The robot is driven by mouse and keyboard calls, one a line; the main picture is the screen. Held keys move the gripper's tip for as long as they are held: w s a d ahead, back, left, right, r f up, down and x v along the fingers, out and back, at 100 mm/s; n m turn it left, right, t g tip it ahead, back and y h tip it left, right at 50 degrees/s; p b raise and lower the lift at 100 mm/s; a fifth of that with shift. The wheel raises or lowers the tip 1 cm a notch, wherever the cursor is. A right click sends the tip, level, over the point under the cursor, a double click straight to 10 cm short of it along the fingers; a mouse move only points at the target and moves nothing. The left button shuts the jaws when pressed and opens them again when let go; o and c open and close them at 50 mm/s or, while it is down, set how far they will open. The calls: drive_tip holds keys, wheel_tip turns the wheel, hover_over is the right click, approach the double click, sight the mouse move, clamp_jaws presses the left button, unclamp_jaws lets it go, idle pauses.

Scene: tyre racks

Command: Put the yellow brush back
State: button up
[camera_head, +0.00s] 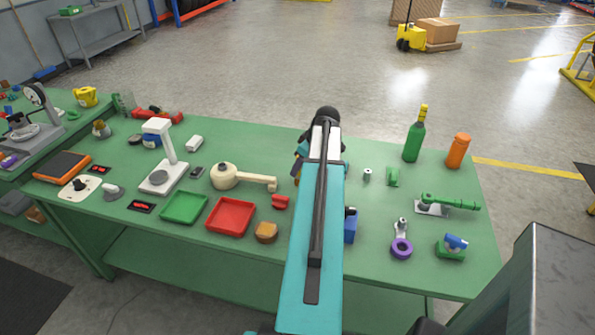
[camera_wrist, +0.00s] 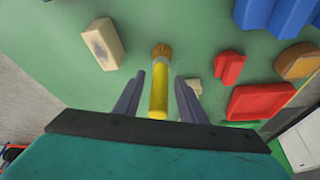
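The yellow brush (camera_wrist: 158,92) shows in the wrist view, with a yellow handle, a pale band and brown bristles at its far end. My gripper (camera_wrist: 160,77) has its two dark fingers on either side of the brush, with a narrow gap showing on each side. It is open and not closed on the brush. Whether the brush touches the table along its length I cannot tell. In the head view my arm hides the fingertips and the brush, above the middle of the green table (camera_head: 330,262).
Near the brush in the wrist view are a beige block (camera_wrist: 103,43), a red piece (camera_wrist: 228,68), a red tray (camera_wrist: 262,101) and a blue part (camera_wrist: 272,14). A green bottle (camera_head: 414,140) and an orange bottle (camera_head: 458,151) stand at the table's right. A green tray (camera_head: 184,207) lies left.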

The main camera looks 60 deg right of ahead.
drive_tip(key=b+v, duration=0.1)
drive_tip(key=v, duration=0.7)
drive_tip(key=shift+r, duration=0.3)
drive_tip(key=shift+s, duration=0.1)
idle(0.5)
